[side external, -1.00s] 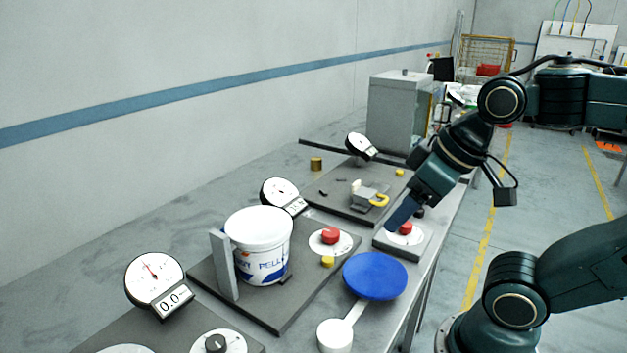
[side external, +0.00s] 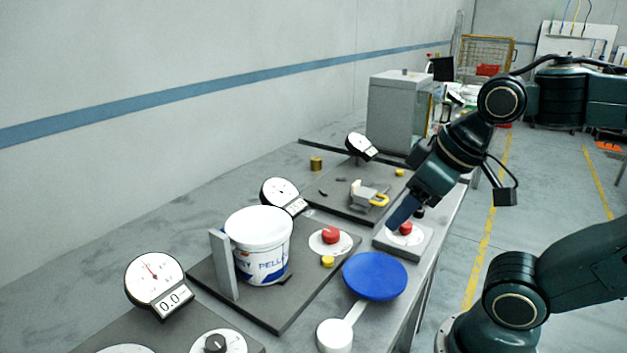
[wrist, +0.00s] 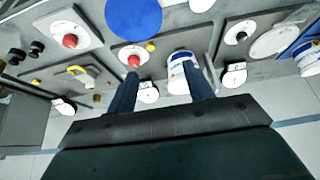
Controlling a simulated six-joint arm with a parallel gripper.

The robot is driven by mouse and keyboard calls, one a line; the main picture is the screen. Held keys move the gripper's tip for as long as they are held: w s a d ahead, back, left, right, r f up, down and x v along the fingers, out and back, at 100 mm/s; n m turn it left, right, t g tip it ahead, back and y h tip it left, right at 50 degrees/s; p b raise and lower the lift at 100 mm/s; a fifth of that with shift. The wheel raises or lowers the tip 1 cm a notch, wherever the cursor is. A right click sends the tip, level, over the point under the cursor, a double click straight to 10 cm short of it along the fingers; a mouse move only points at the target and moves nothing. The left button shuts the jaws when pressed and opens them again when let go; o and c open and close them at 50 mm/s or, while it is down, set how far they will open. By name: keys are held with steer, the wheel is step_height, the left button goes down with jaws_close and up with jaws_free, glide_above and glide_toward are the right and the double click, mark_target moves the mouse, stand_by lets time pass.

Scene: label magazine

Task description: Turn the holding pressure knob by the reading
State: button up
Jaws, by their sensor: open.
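Two red knobs are in the side view: one on a white dial (side external: 330,235) beside the bucket, the other on a separate grey plate (side external: 406,228) further right. They also show in the wrist view (wrist: 133,61) and (wrist: 70,41). A black knob (side external: 215,343) sits at the lower edge. I cannot tell which is the holding pressure knob. The nearest round gauge (side external: 154,279) has a red needle and a 0.0 display; two other gauges (side external: 280,193) and (side external: 362,146) are too small to read. My gripper (wrist: 160,70) is open and empty, its fingers above the bench.
A white bucket (side external: 258,240) stands on a dark plate beside a grey upright. A blue disc (side external: 375,276) and a white round piece (side external: 334,335) lie near the bench's front edge. A yellow-handled clamp (side external: 376,199) and a grey cabinet (side external: 396,110) are further back.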

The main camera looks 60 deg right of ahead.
steer(key=m+g, duration=0.6)
steer(key=m, duration=1.4)
glide_above(406, 223)
step_height(406, 223, down, 4)
steer(key=shift+f, duration=0.1)
steer(key=shift+f, duration=0.1)
step_height(406, 223, down, 14)
steer(key=shift+r, duration=0.25)
steer(key=c, duration=1)
